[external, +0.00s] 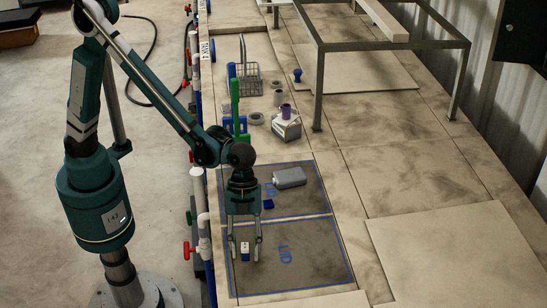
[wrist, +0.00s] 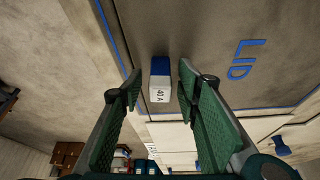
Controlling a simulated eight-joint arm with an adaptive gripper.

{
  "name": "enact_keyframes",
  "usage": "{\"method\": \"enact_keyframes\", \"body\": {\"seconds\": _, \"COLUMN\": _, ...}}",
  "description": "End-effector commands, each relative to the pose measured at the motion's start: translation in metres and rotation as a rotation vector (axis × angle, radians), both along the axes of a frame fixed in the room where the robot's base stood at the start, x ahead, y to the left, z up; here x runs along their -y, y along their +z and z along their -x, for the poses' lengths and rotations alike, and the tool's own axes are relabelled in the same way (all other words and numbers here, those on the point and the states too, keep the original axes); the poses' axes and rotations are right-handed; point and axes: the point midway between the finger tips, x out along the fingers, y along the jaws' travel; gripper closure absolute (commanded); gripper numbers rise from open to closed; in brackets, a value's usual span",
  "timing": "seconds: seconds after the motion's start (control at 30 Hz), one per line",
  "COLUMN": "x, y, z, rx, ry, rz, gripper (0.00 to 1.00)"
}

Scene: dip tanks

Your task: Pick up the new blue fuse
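A small block-shaped fuse (external: 245,247), blue at one end and white at the other, lies on the dark panel marked LID. In the wrist view the fuse (wrist: 160,80) shows a "40 A" label on its white end. My gripper (external: 244,258) points down over the panel, with one finger on each side of the fuse. In the wrist view my gripper (wrist: 160,82) is open, with a gap between each finger and the fuse. Whether the fingertips touch the panel I cannot tell.
A grey rounded block (external: 289,177) and a small blue piece (external: 268,204) lie on the panel behind. Further back stand a green upright handle (external: 235,95), a wire basket (external: 249,79) and a white box (external: 286,128). A metal frame (external: 318,85) stands at the right.

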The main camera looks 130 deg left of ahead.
Motion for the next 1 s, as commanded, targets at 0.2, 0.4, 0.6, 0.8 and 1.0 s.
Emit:
{"method": "enact_keyframes", "body": {"seconds": 0.2, "x": -0.0002, "y": -0.0001, "z": -0.0001, "rx": 0.000, "ry": 0.000, "rz": 0.000, "gripper": 0.67}}
{"method": "enact_keyframes", "body": {"seconds": 0.4, "x": -0.0003, "y": 0.0000, "z": -0.0002, "rx": 0.000, "ry": 0.000, "rz": 0.000, "gripper": 0.67}}
{"method": "enact_keyframes", "body": {"seconds": 0.6, "x": -0.0003, "y": 0.0000, "z": -0.0002, "rx": 0.000, "ry": 0.000, "rz": 0.000, "gripper": 0.80}}
{"method": "enact_keyframes", "body": {"seconds": 0.8, "x": -0.0003, "y": 0.0001, "z": -0.0002, "rx": 0.000, "ry": 0.000, "rz": 0.000, "gripper": 0.97}}
{"method": "enact_keyframes", "body": {"seconds": 1.0, "x": -0.0002, "y": 0.0002, "z": -0.0002, "rx": 0.000, "ry": 0.000, "rz": 0.000, "gripper": 0.97}}
